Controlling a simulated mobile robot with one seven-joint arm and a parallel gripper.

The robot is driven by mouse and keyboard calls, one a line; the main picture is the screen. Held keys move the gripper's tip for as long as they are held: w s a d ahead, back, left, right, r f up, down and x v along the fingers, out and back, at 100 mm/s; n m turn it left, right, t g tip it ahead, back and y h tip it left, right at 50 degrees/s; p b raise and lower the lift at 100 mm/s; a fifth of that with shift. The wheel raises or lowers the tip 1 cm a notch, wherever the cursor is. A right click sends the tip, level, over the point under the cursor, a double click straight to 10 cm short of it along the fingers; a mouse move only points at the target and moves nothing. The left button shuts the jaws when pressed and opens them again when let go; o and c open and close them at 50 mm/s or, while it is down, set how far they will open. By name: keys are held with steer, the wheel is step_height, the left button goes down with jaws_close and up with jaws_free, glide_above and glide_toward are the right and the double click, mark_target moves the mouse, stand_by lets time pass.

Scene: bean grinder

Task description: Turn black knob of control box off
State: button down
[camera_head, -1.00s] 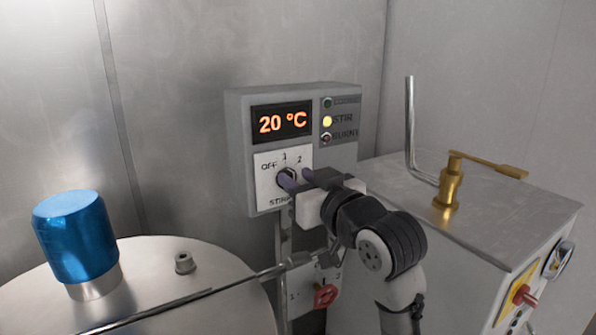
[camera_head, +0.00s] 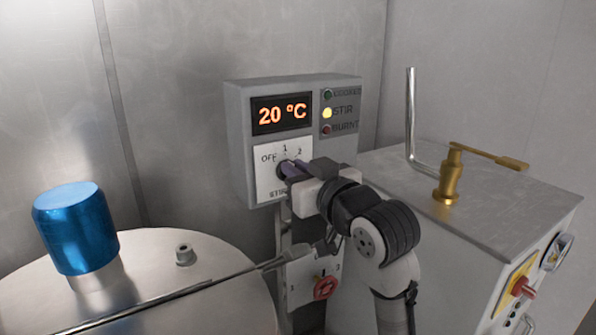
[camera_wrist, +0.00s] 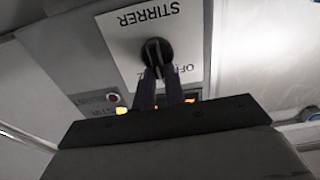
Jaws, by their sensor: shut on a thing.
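The grey control box (camera_head: 240,150) is on the wall, its display reading 20 °C and its yellow STIR light lit. Its white stirrer panel (camera_head: 265,188) is marked OFF, 1 and 2. The black knob (camera_wrist: 156,50) is clear in the wrist view, where the panel appears upside down; in the head view my fingers mostly hide it. My gripper (camera_head: 285,168) is at the panel with its purple fingers shut on the knob. In the wrist view my fingertips (camera_wrist: 160,73) meet the knob's lower edge. The exact knob setting is hard to read.
A red knob (camera_head: 325,288) is on a lower panel beneath my arm. A steel vessel (camera_head: 190,300) with a blue cap (camera_head: 75,228) stands at left. A metal cabinet (camera_head: 480,225) with a brass handle (camera_head: 450,175) stands at right.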

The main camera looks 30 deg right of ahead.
steer(key=shift+f, duration=0.15)
steer(key=shift+a+f+n+b, duration=0.1)
steer(key=shift+a+n+b, duration=0.1)
steer(key=shift+n+b, duration=1.15)
steer(key=shift+a+f+n+b, duration=0.1)
steer(key=shift+a+n+b, duration=0.05)
steer(key=shift+n+b, duration=1.2)
steer(key=shift+a+n+b, duration=0.2)
steer(key=shift+n+b, duration=0.85)
steer(key=shift+n, duration=0.55)
steer(key=c, duration=1.5)
jaws_free()
steer(key=shift+o, duration=0.2)
steer(key=s+b, duration=0.3)
steer(key=s, duration=1)
steer(key=shift+s+a, duration=0.4)
steer(key=shift+a, duration=0.05)
